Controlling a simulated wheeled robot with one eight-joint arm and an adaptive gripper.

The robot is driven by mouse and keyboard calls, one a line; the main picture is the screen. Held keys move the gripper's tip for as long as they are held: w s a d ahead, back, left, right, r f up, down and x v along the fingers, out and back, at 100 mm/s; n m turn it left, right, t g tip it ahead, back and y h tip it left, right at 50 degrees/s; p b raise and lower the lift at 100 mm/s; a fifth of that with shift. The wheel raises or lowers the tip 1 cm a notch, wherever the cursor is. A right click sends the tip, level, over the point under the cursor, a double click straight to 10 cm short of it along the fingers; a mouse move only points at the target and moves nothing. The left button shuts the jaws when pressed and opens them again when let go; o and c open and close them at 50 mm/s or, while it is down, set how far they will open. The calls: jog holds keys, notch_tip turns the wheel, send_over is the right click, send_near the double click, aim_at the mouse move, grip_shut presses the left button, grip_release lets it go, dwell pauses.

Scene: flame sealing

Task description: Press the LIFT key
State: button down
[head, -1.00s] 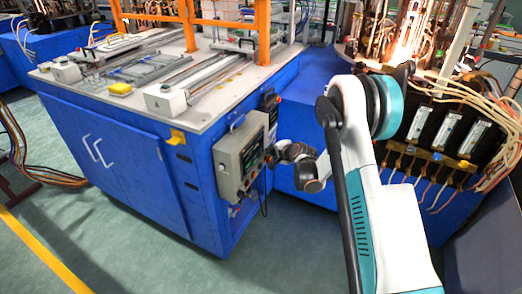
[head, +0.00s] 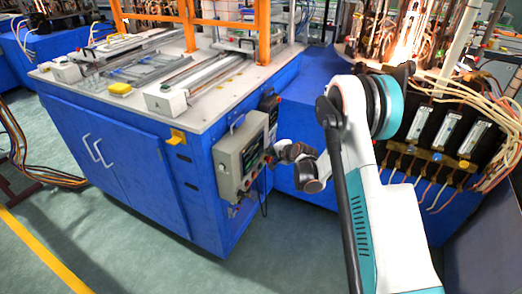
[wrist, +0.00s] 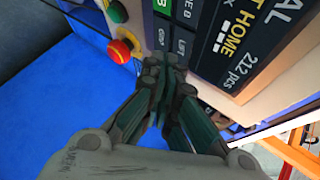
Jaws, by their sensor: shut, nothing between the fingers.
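The LIFT key (wrist: 181,42) is a dark key with white lettering on the grey control panel, partly visible in the wrist view. My gripper (wrist: 166,66) is shut and empty, with its fingertips at the lower edge of that key. The fingertips hide part of the panel there, and I cannot tell whether they touch it. In the head view the grey control box (head: 226,163) hangs on the corner of the blue cabinet, and my gripper (head: 272,159) is at its right side, seen small.
A dark screen (wrist: 238,40) with text lies to the right. The blue cabinet (head: 125,150) carries a grey worktop. Green floor (head: 110,245) is clear in front.

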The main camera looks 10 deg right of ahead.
jog(key=shift+w+a, duration=0.1)
jog(key=shift+a, duration=0.05)
jog(key=shift+w+a, duration=0.15)
jog(key=shift+a, duration=0.05)
jog(key=shift+w+a, duration=0.2)
jog(key=shift+a, duration=0.1)
dwell(0.8)
jog(key=shift+d, duration=0.15)
dwell(0.3)
jog(key=shift+s+d, duration=0.45)
jog(key=shift+d, duration=0.1)
jog(key=s+d, duration=0.1)
jog(key=d, duration=0.1)
jog(key=s+d, duration=0.2)
dwell(0.5)
dwell(0.6)
